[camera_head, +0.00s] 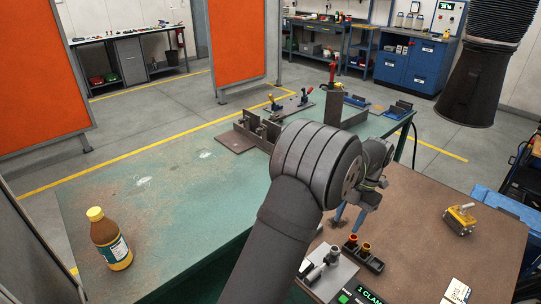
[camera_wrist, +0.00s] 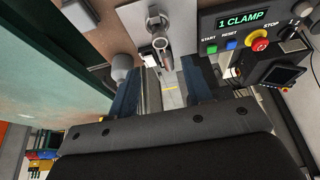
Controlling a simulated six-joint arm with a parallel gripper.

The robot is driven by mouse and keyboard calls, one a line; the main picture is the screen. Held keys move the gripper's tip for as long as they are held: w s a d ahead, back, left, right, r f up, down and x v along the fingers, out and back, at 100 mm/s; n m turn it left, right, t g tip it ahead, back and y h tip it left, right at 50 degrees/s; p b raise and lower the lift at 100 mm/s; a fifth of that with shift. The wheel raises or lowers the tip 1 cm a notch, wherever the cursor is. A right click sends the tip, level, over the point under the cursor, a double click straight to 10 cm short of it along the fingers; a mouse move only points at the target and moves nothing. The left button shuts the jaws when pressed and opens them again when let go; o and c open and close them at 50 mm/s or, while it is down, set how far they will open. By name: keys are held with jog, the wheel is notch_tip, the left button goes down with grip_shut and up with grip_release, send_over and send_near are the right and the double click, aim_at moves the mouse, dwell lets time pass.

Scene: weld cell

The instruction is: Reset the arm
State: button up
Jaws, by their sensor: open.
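My gripper (camera_head: 349,216) shows in the camera_head view beyond my dark arm, over the brown table at the right, its blue fingers pointing down. In the camera_wrist view my gripper (camera_wrist: 161,88) has its two blue fingers apart with nothing held between them. A metal clamp (camera_wrist: 160,40) on a light plate lies just ahead of the fingers. A control panel (camera_wrist: 240,22) reads "1 CLAMP" and has START, RESET and STOP buttons, right of the gripper. Part of the panel (camera_head: 362,296) also shows at the bottom of the camera_head view.
An amber bottle (camera_head: 110,240) with a yellow cap stands on the green table (camera_head: 180,195) at left. Metal fixtures (camera_head: 262,128) stand at that table's far end. A yellow tool (camera_head: 460,218) sits on the brown table (camera_head: 425,240). The green table's middle is clear.

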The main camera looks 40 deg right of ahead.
aim_at(335, 249)
jog(key=x, duration=1.1)
jog(key=shift+a, duration=0.15)
jog(key=shift+r, duration=1.85)
jog(key=shift+f, duration=0.15)
